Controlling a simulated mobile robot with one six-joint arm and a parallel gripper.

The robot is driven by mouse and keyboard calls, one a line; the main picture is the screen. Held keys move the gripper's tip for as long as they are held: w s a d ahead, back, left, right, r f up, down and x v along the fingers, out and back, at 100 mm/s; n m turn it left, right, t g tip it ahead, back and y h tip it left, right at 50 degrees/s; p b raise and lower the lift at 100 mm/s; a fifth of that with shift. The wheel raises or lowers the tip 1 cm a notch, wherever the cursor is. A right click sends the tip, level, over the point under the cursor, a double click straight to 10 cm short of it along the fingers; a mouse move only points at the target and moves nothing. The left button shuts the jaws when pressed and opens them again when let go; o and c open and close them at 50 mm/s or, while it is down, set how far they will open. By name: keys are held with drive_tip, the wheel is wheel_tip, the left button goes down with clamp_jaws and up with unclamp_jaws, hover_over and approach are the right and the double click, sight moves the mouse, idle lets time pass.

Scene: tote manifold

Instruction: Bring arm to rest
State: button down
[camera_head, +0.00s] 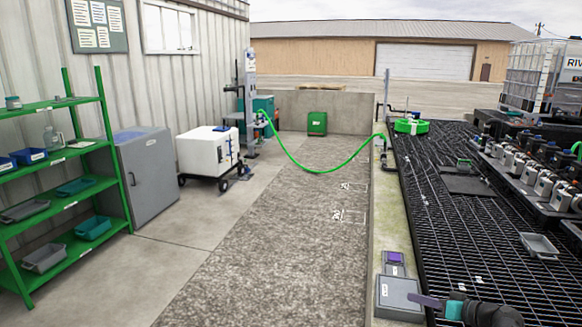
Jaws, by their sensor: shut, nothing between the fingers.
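My gripper (426,301) shows at the bottom right edge, low in the picture. Its dark, narrow fingers point left and look closed together, with nothing seen between them. Behind them are a teal band and a dark, rounded part of my arm, cut off by the lower edge. The fingertips appear just right of a grey box (398,297) with a purple-topped unit behind it. I cannot tell whether they touch it.
A black grating (450,230) fills the right, with a grey tray (539,246) and a row of canisters (530,172). A green hose (325,171) crosses the gravel strip. Green shelves (70,255), a grey cabinet (150,180) and a white wheeled box (205,152) stand left. The middle ground is clear.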

drive_tip(key=s+a+f+n+g+y, duration=0.1)
drive_tip(key=s+a+f+g, duration=0.15)
drive_tip(key=a+f, duration=0.65)
drive_tip(key=s+a+f+g, duration=0.1)
drive_tip(key=a+f+g, duration=0.2)
drive_tip(key=a+f, duration=0.6)
drive_tip(key=s+a+f+n+g, duration=0.1)
drive_tip(key=s+a+f+g, duration=0.4)
drive_tip(key=s+a+f, duration=0.65)
drive_tip(key=s+a+f+g+h, duration=0.2)
drive_tip(key=s+f, duration=0.3)
drive_tip(key=s, duration=0.2)
drive_tip(key=s+a+f+g+h, duration=0.2)
drive_tip(key=s+f+g, duration=0.15)
drive_tip(key=s, duration=0.35)
drive_tip(key=s+d+f+m+h, duration=0.3)
drive_tip(key=s+d+h, duration=0.1)
drive_tip(key=s+d, duration=0.3)
drive_tip(key=shift+s+d+f+g+h, duration=0.2)
drive_tip(key=shift+d+f+g+h, duration=0.15)
drive_tip(key=shift+d, duration=0.55)
